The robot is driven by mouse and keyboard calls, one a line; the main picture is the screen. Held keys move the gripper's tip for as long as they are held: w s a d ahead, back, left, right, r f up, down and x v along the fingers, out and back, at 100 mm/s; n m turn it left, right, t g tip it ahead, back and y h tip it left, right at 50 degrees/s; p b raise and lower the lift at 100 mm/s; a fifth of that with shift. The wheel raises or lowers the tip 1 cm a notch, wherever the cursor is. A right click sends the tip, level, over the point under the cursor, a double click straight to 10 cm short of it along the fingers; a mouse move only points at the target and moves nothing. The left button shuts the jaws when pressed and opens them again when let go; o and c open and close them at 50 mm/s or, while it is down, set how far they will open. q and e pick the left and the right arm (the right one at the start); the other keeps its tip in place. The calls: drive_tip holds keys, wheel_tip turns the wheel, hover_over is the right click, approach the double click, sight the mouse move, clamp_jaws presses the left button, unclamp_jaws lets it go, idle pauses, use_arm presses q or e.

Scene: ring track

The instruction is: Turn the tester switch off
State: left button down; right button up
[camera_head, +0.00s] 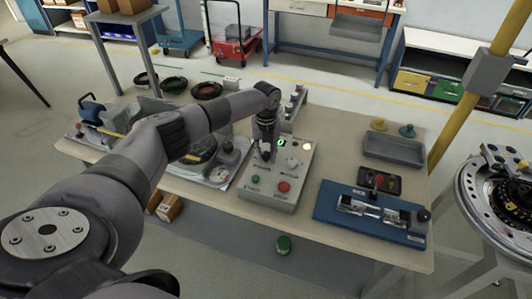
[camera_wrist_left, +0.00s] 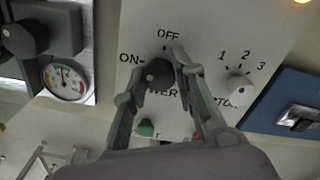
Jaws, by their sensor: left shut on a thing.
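The tester is a light grey box (camera_head: 270,195) on the workbench. In the head view it has a lit green lamp (camera_head: 281,142), a pale yellow lamp (camera_head: 307,146), a green button (camera_head: 255,179) and a red button (camera_head: 284,186). My left gripper (camera_head: 265,154) reaches down onto its upper part and hides the switch there. In the left wrist view its fingers are shut around the black switch knob (camera_wrist_left: 159,73), one on each side. ON is printed left of the knob and OFF above it. The knob's pointing direction is hard to tell. My right gripper is out of view.
A knob marked 1, 2, 3 (camera_wrist_left: 237,84) sits right of the switch. A pressure gauge (camera_wrist_left: 65,80) stands to the left. A blue fixture (camera_head: 370,212) and a grey tray (camera_head: 394,149) are on the bench's right.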

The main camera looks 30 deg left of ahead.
use_arm(q)
drive_tip(key=m+b, duration=0.2)
drive_tip(key=m, duration=0.2)
drive_tip(key=shift+f+b, duration=0.1)
drive_tip(key=shift+b, duration=0.3)
drive_tip(key=m+b, duration=0.3)
drive_tip(key=m, duration=0.2)
drive_tip(key=m+b, duration=0.2)
drive_tip(key=m, duration=0.2)
drive_tip(key=shift+m, duration=0.4)
drive_tip(key=shift+m+b, duration=0.95)
drive_tip(key=shift+m, duration=1.05)
drive_tip(key=c, duration=1.3)
unclamp_jaws()
